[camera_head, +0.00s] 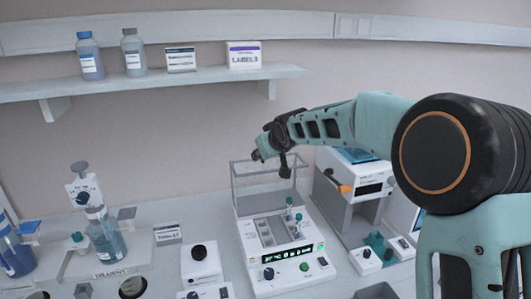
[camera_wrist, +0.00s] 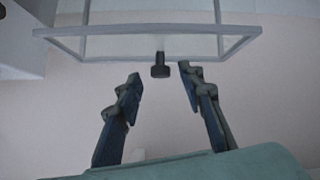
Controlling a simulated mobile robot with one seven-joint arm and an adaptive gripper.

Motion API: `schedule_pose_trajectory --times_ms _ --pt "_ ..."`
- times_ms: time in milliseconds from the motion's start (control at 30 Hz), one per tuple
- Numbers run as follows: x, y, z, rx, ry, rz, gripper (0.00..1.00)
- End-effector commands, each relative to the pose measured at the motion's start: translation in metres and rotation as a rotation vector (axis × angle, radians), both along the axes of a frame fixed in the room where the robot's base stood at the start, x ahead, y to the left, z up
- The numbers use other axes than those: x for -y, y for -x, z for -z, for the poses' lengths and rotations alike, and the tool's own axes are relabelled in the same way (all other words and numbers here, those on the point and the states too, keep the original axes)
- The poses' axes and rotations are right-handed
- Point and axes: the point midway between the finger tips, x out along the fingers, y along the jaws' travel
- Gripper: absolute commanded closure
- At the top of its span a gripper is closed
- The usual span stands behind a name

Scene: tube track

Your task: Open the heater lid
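The heater (camera_head: 285,255) is a white box with a lit display and knobs, on the bench in the middle of the head view. Its clear, frame-edged lid (camera_head: 240,188) stands raised at the back, and the wells in front are uncovered. Small tubes (camera_head: 294,217) stand in the wells at the right. My gripper (camera_head: 270,160) is by the upper part of the lid. In the wrist view the lid (camera_wrist: 110,46) is ahead, with a dark knob (camera_wrist: 160,71) on its near edge. My gripper (camera_wrist: 159,76) is open, its fingers either side of the knob, apart from it.
A white device with an orange lever (camera_head: 345,188) stands right of the heater, close to my arm. A diluent bottle (camera_head: 105,240) and dispenser are at the left. A wall shelf (camera_head: 150,86) with bottles and boxes runs behind. Small control boxes (camera_head: 202,265) stand left of the heater.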

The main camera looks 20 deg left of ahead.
Motion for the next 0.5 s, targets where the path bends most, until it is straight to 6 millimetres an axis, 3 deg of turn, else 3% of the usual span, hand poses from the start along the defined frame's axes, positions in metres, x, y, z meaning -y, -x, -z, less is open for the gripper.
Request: schedule_pose_trajectory --times_ms 267,500 --pt "0.01 0.014 -0.013 0.0 0.002 0.0 0.64" --pt "0.031 0.042 -0.041 0.003 -0.001 0.003 0.64"
